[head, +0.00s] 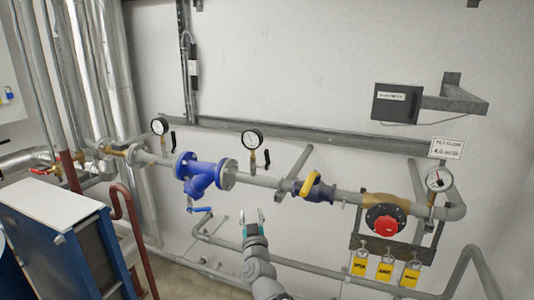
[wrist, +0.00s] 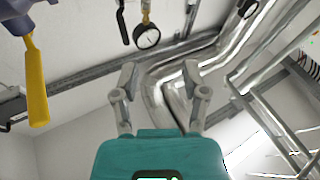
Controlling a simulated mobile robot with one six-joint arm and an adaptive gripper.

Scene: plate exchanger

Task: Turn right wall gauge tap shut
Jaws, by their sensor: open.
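Three round gauges show in the head view: a left gauge (head: 159,126), a middle gauge (head: 252,139) and a right gauge (head: 439,180). The left and middle ones each have a black lever beside a brass stem; the middle lever (head: 267,158) hangs roughly upright. The tap under the right gauge is too small to read. My gripper (head: 252,214) is open and empty, pointing up, below the middle gauge and in front of the wall. In the wrist view the middle gauge (wrist: 147,37) appears inverted, with its black lever (wrist: 122,20) beyond my open fingers (wrist: 161,85).
A blue valve body (head: 203,174) sits on the main pipe, with a yellow-handled valve (head: 311,186) to its right. A red knob (head: 386,226) and yellow tags (head: 385,268) are at lower right. A blue plate unit (head: 60,240) stands at left. Lower pipes run behind my gripper.

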